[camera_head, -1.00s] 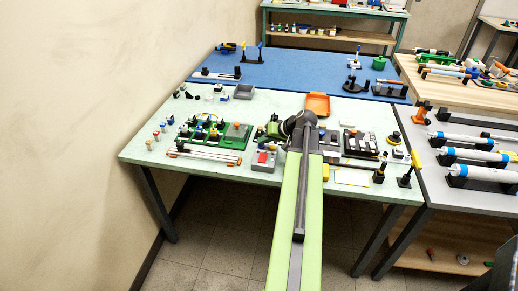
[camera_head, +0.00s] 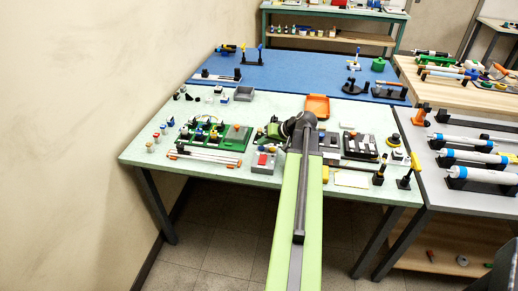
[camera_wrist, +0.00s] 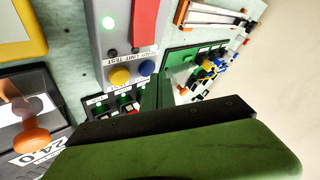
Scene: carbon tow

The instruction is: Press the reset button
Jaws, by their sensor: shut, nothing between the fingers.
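A grey control box (camera_wrist: 112,45) stands in the upper middle of the wrist view. It carries a lit green lamp, a red part (camera_wrist: 145,22), a yellow button (camera_wrist: 119,76) and a blue button (camera_wrist: 146,68). The printing near the buttons seems to read READY, LIMIT and TEST; I cannot read a reset label. The same box (camera_head: 263,160) is on the pale green bench in the head view. My gripper (camera_wrist: 156,92) is shut and empty, its dark green fingers close to the blue button's end of the box. I cannot tell whether they touch it.
A device with an orange knob (camera_wrist: 30,138) and a 24.0 label is at the left of the wrist view. A green board (camera_wrist: 195,60) with coloured parts lies right of the box. An orange tray (camera_head: 317,105) stands behind my wrist on the crowded bench.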

